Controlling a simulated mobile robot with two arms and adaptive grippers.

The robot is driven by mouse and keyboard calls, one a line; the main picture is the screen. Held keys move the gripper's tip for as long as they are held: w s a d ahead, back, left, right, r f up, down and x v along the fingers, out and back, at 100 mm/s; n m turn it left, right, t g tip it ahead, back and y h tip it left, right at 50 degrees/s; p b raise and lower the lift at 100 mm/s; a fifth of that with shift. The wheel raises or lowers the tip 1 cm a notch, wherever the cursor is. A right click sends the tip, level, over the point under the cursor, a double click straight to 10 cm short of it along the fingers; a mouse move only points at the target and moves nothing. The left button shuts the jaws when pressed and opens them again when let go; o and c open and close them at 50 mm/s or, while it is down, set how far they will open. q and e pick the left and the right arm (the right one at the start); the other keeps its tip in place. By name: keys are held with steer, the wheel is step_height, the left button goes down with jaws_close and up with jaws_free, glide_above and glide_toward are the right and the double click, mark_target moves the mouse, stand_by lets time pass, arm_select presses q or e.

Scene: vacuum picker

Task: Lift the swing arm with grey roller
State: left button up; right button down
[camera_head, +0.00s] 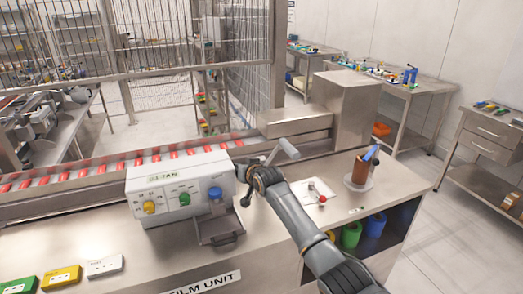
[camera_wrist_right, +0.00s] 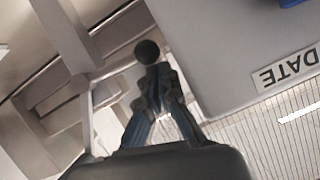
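The grey roller (camera_head: 290,148) sits at the upper end of a thin tilted swing arm (camera_head: 271,155), right of the control box. My right gripper (camera_head: 252,183) is just below and left of the roller, beside the box's right end. A black ball knob (camera_head: 245,201) shows at its tips. In the right wrist view the fingers (camera_wrist_right: 158,76) are close together right behind the knob (camera_wrist_right: 147,52), shut on its handle; the stem between them is mostly hidden. How the handle joins the swing arm is not clear. My left gripper is not in view.
The control box (camera_head: 180,188) with coloured knobs stands close left of my gripper. A conveyor (camera_head: 110,168) with red items runs behind it. A brown cup (camera_head: 362,168) stands on the right of the bench. A wire fence (camera_head: 150,30) stands behind.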

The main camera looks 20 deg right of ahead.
steer(key=shift+f, duration=0.1)
steer(key=r+p, duration=0.3)
steer(key=r, duration=0.1)
steer(key=shift+w, duration=0.25)
steer(key=a+b+v, duration=0.1)
steer(key=b+v, duration=0.1)
steer(key=v, duration=0.8)
steer(key=shift+d, duration=0.2)
steer(key=shift+w+r, duration=0.1)
steer(key=shift+r, duration=0.05)
